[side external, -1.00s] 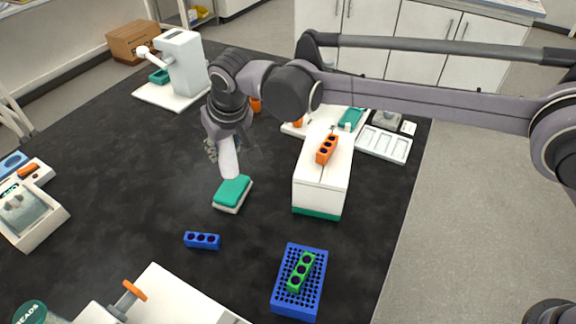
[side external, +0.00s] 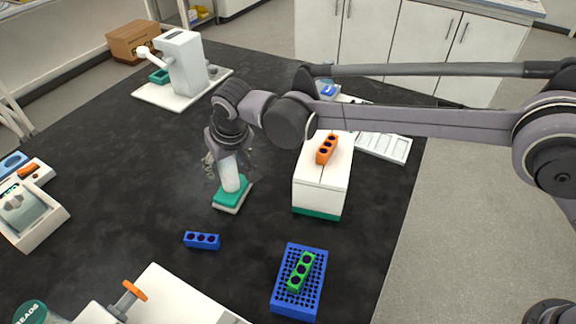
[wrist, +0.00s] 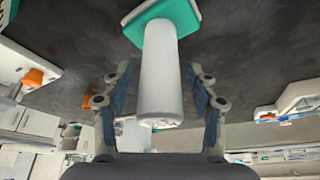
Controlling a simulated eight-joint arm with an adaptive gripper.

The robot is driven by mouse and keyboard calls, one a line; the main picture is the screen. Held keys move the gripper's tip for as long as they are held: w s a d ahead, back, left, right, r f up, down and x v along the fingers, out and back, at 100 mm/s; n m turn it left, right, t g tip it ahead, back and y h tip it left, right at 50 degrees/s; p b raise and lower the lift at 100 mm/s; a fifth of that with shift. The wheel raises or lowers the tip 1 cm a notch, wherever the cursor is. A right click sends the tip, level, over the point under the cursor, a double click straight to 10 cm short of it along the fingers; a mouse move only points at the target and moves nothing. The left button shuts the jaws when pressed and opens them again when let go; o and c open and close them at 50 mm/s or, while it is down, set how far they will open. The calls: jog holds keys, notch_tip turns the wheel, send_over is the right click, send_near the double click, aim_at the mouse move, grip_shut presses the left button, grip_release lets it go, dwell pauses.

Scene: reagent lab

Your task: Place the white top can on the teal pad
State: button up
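The white can (side external: 230,176) stands about upright on the teal pad (side external: 231,197) in the side view, its lower end appearing to touch the pad. In the wrist view the can (wrist: 160,70) runs between my fingers to the teal pad (wrist: 186,16) at the top. My gripper (wrist: 160,92) is open around the can, with a gap visible between each blue finger pad and the can. In the side view my gripper (side external: 229,158) is above the pad and partly hides the can's upper end.
A blue three-hole block (side external: 202,240) lies in front of the pad. A white box (side external: 322,180) with an orange block (side external: 327,149) stands to the right. A blue rack (side external: 299,282) holding a green block is nearer. Dark table left of the pad is clear.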

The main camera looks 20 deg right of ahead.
jog(key=shift+r, duration=0.1)
jog(key=v, duration=1.1)
jog(key=s+d+r+m+t, duration=0.1)
jog(key=s+d+r, duration=0.15)
jog(key=d, duration=1.05)
jog(key=s+d+r+m, duration=0.1)
jog(key=d+r, duration=0.3)
jog(key=d, duration=0.8)
jog(key=s+d+f, duration=0.3)
jog(key=s+d, duration=0.2)
jog(key=d, duration=0.1)
jog(key=s+d+f+m+t+h, duration=0.1)
jog(key=s+d+f, duration=0.2)
jog(key=s+d, duration=0.2)
jog(key=s+d+f, duration=0.3)
jog(key=s+d, duration=0.2)
jog(key=d, duration=0.3)
jog(key=shift+s+m+t, duration=0.3)
jog(key=shift+t, duration=0.1)
jog(key=shift+d, duration=0.15)
